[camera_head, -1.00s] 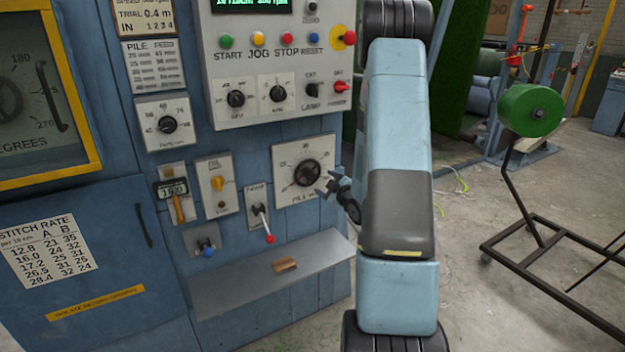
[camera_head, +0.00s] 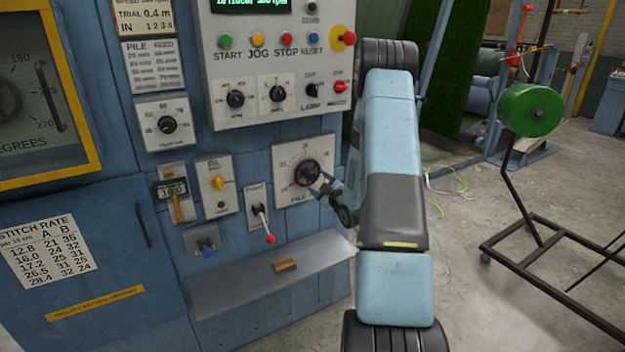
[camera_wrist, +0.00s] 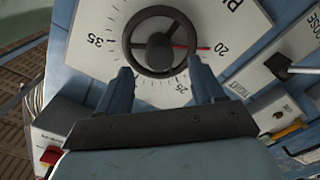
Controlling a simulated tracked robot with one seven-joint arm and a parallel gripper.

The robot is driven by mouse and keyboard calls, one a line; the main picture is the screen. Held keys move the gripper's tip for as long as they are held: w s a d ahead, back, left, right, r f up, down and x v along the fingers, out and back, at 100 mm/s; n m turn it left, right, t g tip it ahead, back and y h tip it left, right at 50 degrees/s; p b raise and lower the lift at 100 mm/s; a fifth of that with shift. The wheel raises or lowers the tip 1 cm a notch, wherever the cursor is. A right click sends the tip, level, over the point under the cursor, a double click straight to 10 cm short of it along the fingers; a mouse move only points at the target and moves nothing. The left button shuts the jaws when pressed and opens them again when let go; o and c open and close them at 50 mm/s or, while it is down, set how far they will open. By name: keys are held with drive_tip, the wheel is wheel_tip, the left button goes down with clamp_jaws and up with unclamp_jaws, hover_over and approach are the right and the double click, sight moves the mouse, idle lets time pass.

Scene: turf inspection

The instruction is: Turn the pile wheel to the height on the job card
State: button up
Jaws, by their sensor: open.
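The pile wheel (camera_head: 307,172) is a dark round handwheel on a white dial plate (camera_head: 283,195) on the blue machine. In the wrist view the wheel (camera_wrist: 159,40) shows upside down, its red pointer near the 20 mark; 25 and 35 also show. My gripper (camera_head: 325,185) is open at the wheel's lower right in the head view. In the wrist view my gripper's (camera_wrist: 160,72) two fingers stand apart at the wheel's near rim, with nothing between them; I cannot tell if they touch it.
Left of the dial are a red-tipped lever (camera_head: 265,225) and a yellow oil knob (camera_head: 217,183). A metal shelf (camera_head: 235,288) with a small wooden block (camera_head: 284,265) juts out below. A stand with a green reel (camera_head: 530,110) is at the right.

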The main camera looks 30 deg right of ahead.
sight(313, 178)
drive_tip(key=shift+w+a, duration=0.1)
drive_tip(key=shift+w, duration=2.5)
drive_tip(key=c, duration=1.1)
